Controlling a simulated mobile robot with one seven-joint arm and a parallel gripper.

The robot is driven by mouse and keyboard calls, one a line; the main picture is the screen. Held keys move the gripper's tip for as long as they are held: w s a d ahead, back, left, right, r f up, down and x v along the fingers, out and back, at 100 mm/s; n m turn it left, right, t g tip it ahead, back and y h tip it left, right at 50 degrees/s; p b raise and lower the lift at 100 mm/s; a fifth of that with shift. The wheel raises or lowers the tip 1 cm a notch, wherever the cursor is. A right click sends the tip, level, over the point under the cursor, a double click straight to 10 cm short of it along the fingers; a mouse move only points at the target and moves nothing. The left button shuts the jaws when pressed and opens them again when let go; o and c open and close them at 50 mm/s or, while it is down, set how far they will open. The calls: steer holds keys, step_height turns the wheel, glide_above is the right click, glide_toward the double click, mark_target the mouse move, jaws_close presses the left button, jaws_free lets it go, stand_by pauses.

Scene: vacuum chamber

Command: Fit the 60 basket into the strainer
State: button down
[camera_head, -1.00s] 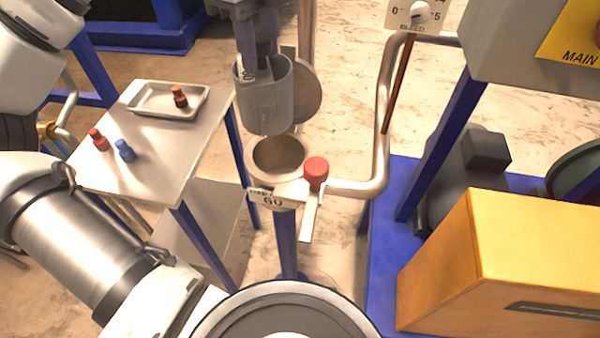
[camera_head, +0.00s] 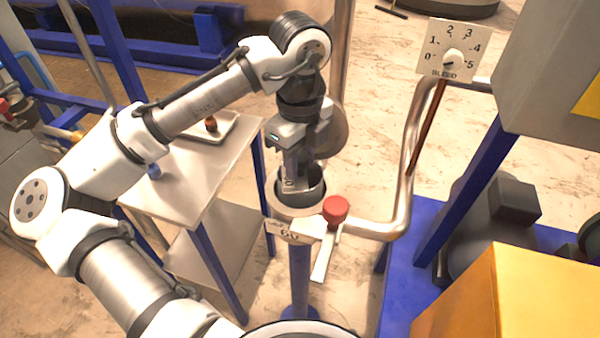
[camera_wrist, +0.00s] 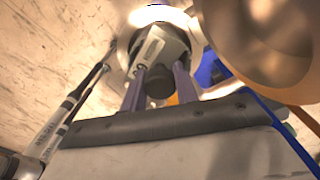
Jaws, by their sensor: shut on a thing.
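The strainer (camera_head: 281,207) is a metal cup on a blue post with its mouth open at the top. A label plate (camera_head: 287,232) is on its front. My gripper (camera_head: 296,176) points down into the mouth, shut on the basket (camera_head: 316,186). The grey basket is down inside the strainer, mostly hidden by the wall and my gripper. Whether it rests on the bottom cannot be told. In the wrist view, my gripper's two fingers (camera_wrist: 160,78) reach towards a pale, labelled piece in the strainer mouth.
The strainer's round lid (camera_head: 332,132) stands open behind my gripper. A red knob (camera_head: 335,209) and a pipe (camera_head: 385,228) are right of the strainer. A side table (camera_head: 205,195) with a tray (camera_head: 232,124) stands left. A bleed dial (camera_head: 452,58) is at upper right.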

mark_target(300, 173)
steer(key=shift+f, duration=2.15)
steer(key=shift+f, duration=0.15)
steer(key=c, duration=1.1)
jaws_free()
steer(key=shift+o, duration=0.2)
step_height(300, 173, up, 12)
steer(key=shift+r+b, duration=0.15)
steer(key=shift+b, duration=0.3)
